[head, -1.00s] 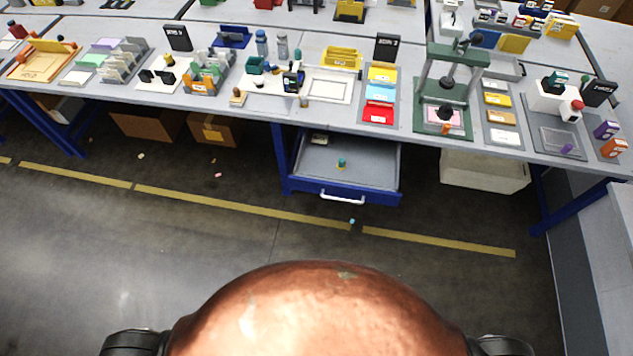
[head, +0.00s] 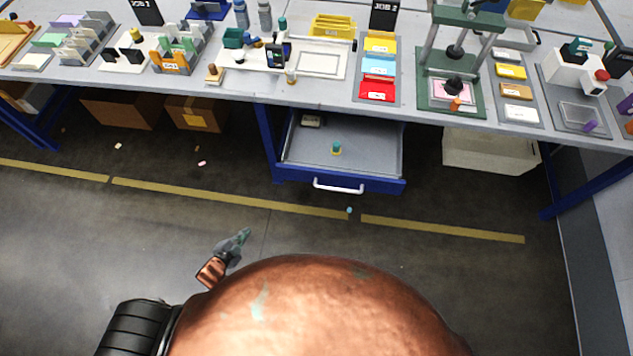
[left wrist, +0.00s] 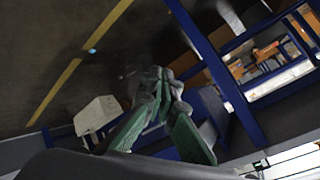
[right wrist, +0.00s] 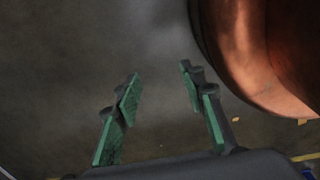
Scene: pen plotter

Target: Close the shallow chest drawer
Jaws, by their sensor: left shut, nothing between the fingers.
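The shallow drawer (head: 375,162) hangs under the workbench in the head view and is pulled out, with its grey inside showing. Its blue front panel carries a white handle (head: 338,187). A small green and yellow piece (head: 336,149) stands in it, and a pale block (head: 311,121) lies at its back left. My left gripper (head: 245,234) is shut and empty, in front of the drawer and to the left of the handle, apart from it. It also shows in the left wrist view (left wrist: 158,74). My right gripper (right wrist: 160,71) is open and empty over bare floor in the right wrist view.
The workbench (head: 225,86) above the drawer bears trays, a green press (head: 450,92) and card holders. A blue bench leg stands left of the drawer. A white bin (head: 488,152) is on the right, with cardboard boxes (head: 197,113) on the left. The floor in front is mostly clear.

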